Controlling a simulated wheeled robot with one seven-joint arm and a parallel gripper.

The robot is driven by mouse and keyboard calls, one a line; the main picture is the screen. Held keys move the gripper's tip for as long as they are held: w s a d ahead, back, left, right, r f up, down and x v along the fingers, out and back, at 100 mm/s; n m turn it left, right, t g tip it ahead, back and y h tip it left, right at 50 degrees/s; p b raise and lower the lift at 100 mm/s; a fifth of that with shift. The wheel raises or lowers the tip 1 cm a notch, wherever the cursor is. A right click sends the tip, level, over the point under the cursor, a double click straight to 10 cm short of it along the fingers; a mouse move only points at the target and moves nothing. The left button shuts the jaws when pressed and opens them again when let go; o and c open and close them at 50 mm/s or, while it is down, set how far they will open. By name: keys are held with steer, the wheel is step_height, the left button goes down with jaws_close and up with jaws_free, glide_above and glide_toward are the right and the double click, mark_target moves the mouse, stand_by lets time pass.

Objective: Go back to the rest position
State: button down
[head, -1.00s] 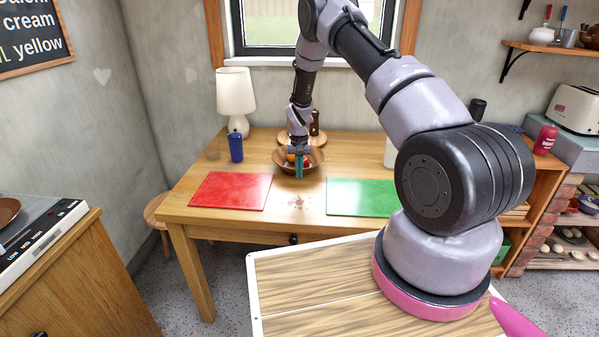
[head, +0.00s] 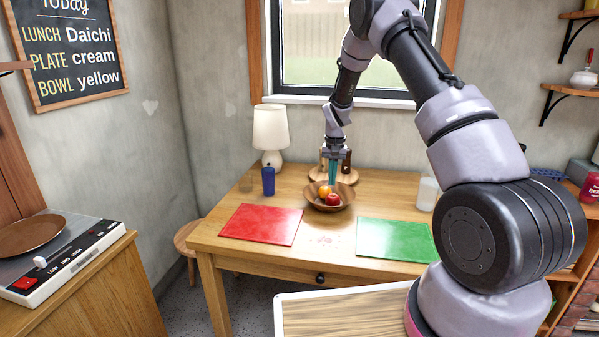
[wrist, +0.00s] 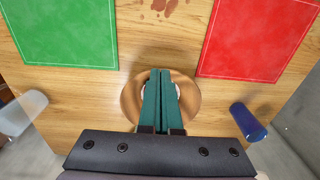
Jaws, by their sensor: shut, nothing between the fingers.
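My gripper (head: 333,174) is above the wooden bowl (head: 341,203) on the table, its teal fingers pointing down and closed together with nothing between them. In the head view an orange fruit (head: 324,191) and a red fruit (head: 333,199) lie in the bowl. In the wrist view the fingers (wrist: 161,78) cover most of the bowl (wrist: 190,98), so its contents are mostly hidden there.
A red mat (head: 262,224) lies left of the bowl and a green mat (head: 396,240) right. A window is behind my arm.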

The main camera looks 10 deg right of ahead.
steer(key=s+d+r+t, duration=0.1)
steer(key=s+r, duration=0.4)
steer(key=r, duration=0.4)
steer(key=s+d+r+t+y, duration=0.1)
steer(key=s+r, duration=0.3)
steer(key=r, duration=0.6)
steer(key=s+r+t, duration=0.1)
steer(key=s+r, duration=0.4)
steer(key=r, duration=0.4)
steer(key=s+r+t, duration=0.2)
steer(key=s+r, duration=0.2)
steer(key=s, duration=0.7)
steer(key=s+d+r+t, duration=0.1)
steer(key=s+r, duration=0.3)
steer(key=s, duration=0.8)
steer(key=shift+s+r+m+t+y, duration=0.2)
steer(key=shift+s+m+t+y, duration=0.1)
steer(key=shift+t+y, duration=0.1)
